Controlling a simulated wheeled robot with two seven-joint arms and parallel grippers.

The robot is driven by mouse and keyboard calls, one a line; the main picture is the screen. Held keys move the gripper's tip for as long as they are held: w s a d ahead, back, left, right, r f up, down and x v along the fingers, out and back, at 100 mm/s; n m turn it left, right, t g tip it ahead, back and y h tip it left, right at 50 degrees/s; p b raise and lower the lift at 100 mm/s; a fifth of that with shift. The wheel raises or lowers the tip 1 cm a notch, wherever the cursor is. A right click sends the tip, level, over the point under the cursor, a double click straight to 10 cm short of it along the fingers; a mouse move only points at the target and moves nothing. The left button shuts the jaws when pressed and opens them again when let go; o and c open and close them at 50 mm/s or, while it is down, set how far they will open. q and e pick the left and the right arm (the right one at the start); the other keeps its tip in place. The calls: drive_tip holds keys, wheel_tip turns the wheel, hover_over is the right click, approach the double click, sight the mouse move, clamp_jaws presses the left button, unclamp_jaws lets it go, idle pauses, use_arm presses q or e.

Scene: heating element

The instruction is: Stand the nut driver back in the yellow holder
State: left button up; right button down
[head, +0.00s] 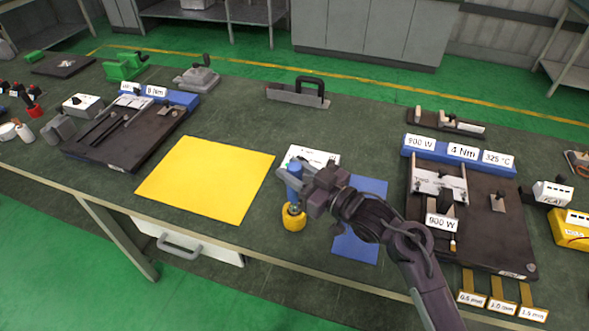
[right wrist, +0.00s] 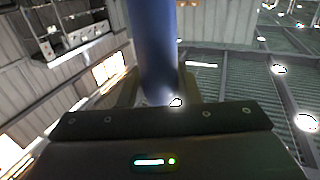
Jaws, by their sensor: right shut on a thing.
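The nut driver's blue handle (head: 294,188) stands about upright in the head view. My right gripper (head: 306,181) is shut on it from the right side. In the right wrist view the blue handle (right wrist: 153,45) rises between the fingers. The yellow holder (head: 293,218) is on the table directly below the nut driver in the head view. The lower end of the driver meets the holder's top in the picture; I cannot tell whether it is inside or just above. My left gripper is not in view.
A yellow mat (head: 205,178) lies left of the holder and a blue mat (head: 352,243) right of it, partly under my right arm. A white label card (head: 313,156) is behind the gripper. Dark fixture boards stand at left (head: 95,157) and right (head: 490,235).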

drive_tip(key=shift+f+b, duration=1.25)
drive_tip(key=shift+f, duration=0.85)
drive_tip(key=c, duration=1)
unclamp_jaws()
drive_tip(key=shift+f, duration=0.1)
drive_tip(key=shift+s, duration=0.1)
drive_tip(key=b+v, duration=0.1)
drive_tip(key=v, duration=0.6)
drive_tip(key=shift+s+d+b, duration=0.25)
drive_tip(key=shift+b, duration=0.05)
drive_tip(key=shift+d, duration=0.1)
